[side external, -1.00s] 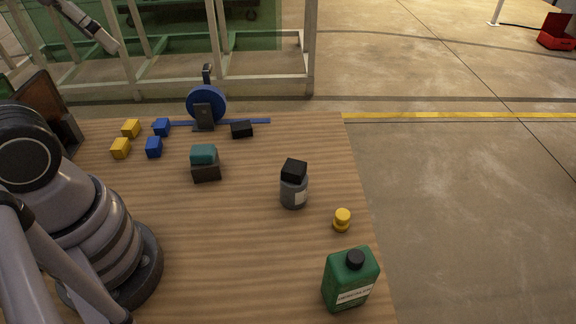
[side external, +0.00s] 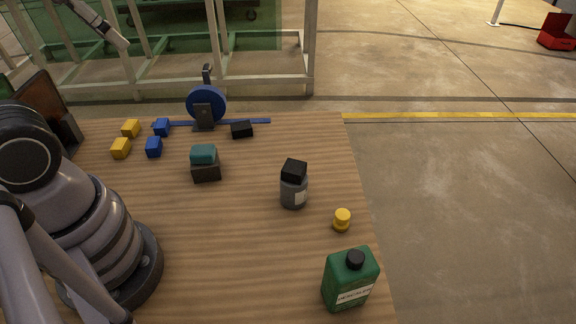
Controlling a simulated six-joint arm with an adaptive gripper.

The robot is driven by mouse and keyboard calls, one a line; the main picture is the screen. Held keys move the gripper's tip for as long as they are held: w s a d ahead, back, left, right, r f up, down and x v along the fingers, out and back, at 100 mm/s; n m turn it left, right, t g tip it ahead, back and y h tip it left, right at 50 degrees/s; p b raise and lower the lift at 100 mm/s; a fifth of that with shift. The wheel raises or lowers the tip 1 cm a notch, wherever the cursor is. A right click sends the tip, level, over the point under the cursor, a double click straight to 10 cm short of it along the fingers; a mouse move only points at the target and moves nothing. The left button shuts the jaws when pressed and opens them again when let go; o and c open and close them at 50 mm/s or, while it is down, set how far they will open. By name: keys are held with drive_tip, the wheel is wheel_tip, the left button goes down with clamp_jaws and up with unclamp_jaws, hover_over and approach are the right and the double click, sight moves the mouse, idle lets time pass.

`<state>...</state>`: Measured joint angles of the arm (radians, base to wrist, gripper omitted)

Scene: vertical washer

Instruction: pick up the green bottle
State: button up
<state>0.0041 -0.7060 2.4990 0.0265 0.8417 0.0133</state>
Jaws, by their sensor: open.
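The green bottle (side external: 350,281) stands upright near the right front edge of the wooden table. It has a black cap and a white label low on its front. My gripper is out of this view; only my base and lower arm links show at the left. Nothing touches the bottle.
A yellow knob-shaped piece (side external: 342,219) and a grey jar with a black block on top (side external: 293,190) stand behind the bottle. A teal block (side external: 203,154) rests on a dark one. Yellow and blue cubes (side external: 154,147) and a blue wheel (side external: 206,104) are farther back. The table's front middle (side external: 230,260) is clear.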

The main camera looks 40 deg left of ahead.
drive_tip(key=w+d+f+m+t+h, duration=0.1)
drive_tip(key=w+d+f+m, duration=0.2)
drive_tip(key=w, duration=0.4)
drive_tip(key=w+d+f+m+t+h, duration=0.1)
drive_tip(key=w+f+m, duration=0.2)
drive_tip(key=w+f, duration=0.3)
drive_tip(key=w+d+f+m, duration=0.2)
drive_tip(key=w+f+m, duration=0.15)
drive_tip(key=w, duration=0.45)
drive_tip(key=m+g+h, duration=0.3)
drive_tip(key=m+h, duration=0.2)
drive_tip(key=h, duration=1.1)
approach(347, 255)
drive_tip(key=x, duration=1.1)
drive_tip(key=shift+w+d+f, duration=0.15)
drive_tip(key=shift+f, duration=0.1)
